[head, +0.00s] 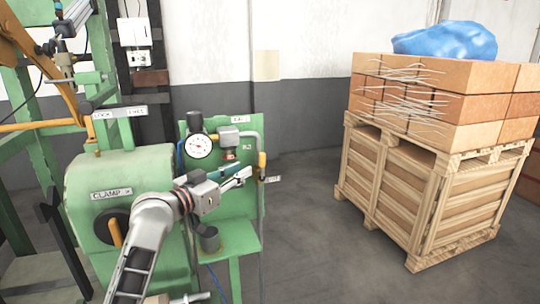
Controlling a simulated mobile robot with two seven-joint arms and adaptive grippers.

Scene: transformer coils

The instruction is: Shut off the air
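A green panel (249,205) carries the air fittings: a round white gauge (198,146), a grey block (229,138) and a pipe that bends down on the right. A yellow lever (262,160) sits on that pipe at the panel's right edge, with a small label (273,179) below it. My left gripper (245,171) is in front of the panel, its fingers pointing right towards the lever. The fingers look apart with nothing between them. The tips appear just left of the lever; I cannot tell the depth gap. My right gripper is not in view.
A green machine (120,190) with a clamp knob (113,228) stands at the left. A grey cup (209,240) is on the green shelf below the panel. A wooden crate (400,195) with stacked boxes (430,95) stands at the right. Bare floor lies between.

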